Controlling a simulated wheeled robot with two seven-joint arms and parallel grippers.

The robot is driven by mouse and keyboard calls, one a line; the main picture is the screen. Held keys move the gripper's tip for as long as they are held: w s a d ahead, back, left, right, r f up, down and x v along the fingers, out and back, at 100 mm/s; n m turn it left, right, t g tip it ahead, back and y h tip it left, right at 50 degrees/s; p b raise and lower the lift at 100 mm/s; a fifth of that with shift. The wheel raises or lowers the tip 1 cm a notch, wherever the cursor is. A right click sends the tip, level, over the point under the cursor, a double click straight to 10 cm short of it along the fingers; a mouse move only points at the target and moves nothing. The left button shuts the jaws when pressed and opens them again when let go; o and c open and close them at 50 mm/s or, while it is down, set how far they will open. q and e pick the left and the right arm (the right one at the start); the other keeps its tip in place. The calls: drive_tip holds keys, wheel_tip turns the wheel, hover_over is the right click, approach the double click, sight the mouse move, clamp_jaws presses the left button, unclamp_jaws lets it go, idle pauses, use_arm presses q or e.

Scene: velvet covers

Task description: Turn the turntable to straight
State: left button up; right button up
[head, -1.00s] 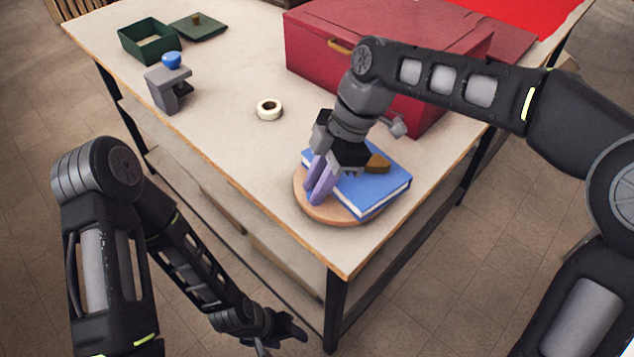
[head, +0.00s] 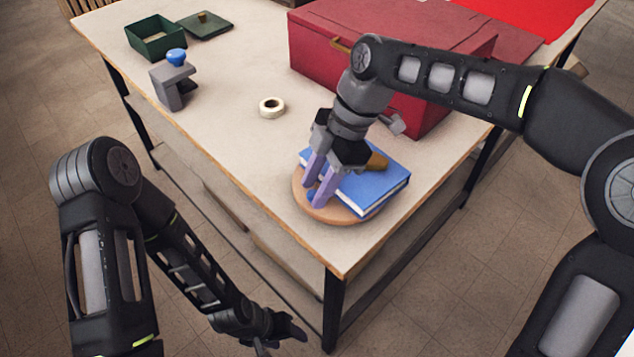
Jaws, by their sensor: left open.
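The turntable (head: 345,216) is a round wooden disc near the table's front corner. A blue book (head: 378,193) lies on it, set at an angle to the table edges. A brown piece (head: 377,161) shows on top of the book, partly hidden by my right gripper. My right gripper (head: 316,188) points down over the left side of the turntable. Its two purple fingers stand apart at the book's left end; whether they touch the book or disc I cannot tell. My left gripper (head: 283,338) is open and empty, low beside the table, away from the turntable.
A large red box (head: 335,68) stands behind the turntable. A white tape roll (head: 272,107), a grey stand with a blue knob (head: 173,82), a green open box (head: 155,38) and its lid (head: 205,25) are farther left. The table (head: 235,140) is clear left of the turntable.

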drive_tip(key=shift+o, duration=0.3)
drive_tip(key=v, duration=0.7)
drive_tip(key=shift+d+r+p, duration=0.2)
drive_tip(key=shift+r+p, duration=0.15)
drive_tip(key=shift+p, duration=0.05)
